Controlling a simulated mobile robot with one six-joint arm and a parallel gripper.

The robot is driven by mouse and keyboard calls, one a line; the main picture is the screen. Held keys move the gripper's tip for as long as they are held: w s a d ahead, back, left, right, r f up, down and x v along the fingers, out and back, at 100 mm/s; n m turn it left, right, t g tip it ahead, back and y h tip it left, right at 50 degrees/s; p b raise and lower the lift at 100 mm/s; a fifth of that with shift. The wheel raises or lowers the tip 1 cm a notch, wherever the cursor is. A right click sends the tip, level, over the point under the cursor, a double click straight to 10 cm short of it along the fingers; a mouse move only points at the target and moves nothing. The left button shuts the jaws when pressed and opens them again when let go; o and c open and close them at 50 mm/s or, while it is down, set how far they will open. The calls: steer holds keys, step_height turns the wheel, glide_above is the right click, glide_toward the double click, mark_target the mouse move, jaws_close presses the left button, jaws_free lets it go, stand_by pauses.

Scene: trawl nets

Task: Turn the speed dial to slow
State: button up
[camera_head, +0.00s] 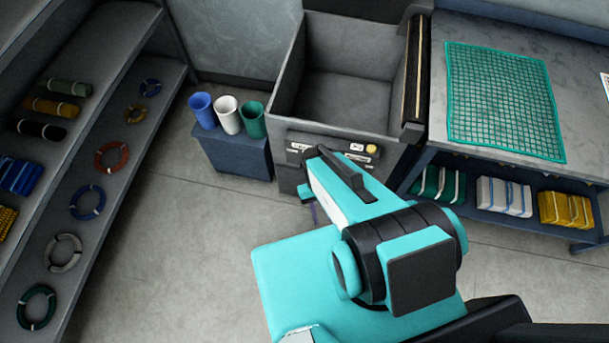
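A dark control panel (338,144) is on the front of a grey open-topped bin machine (285,100). It carries small pale labels (357,147) and a round yellow knob or button (371,148). The label writing is too small to read. I cannot make out which part is the speed dial, or its setting; my teal and black arm covers the lower middle of the panel's front. My arm reaches up towards the panel from the lower right. My gripper's fingers cannot be made out, hidden behind my own arm links.
A workbench (500,35) with a green net (503,100) stands right of the machine, with net bundles (505,196) below. A small blue stand (238,155) holds three cups (227,114) to the left. Shelves (120,185) with coils and rolls line the left. The floor between is clear.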

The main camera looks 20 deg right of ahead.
step_height(320, 180, down, 6)
steer(key=b, duration=0.5)
steer(key=shift+f, duration=0.25)
steer(key=shift+s, duration=0.15)
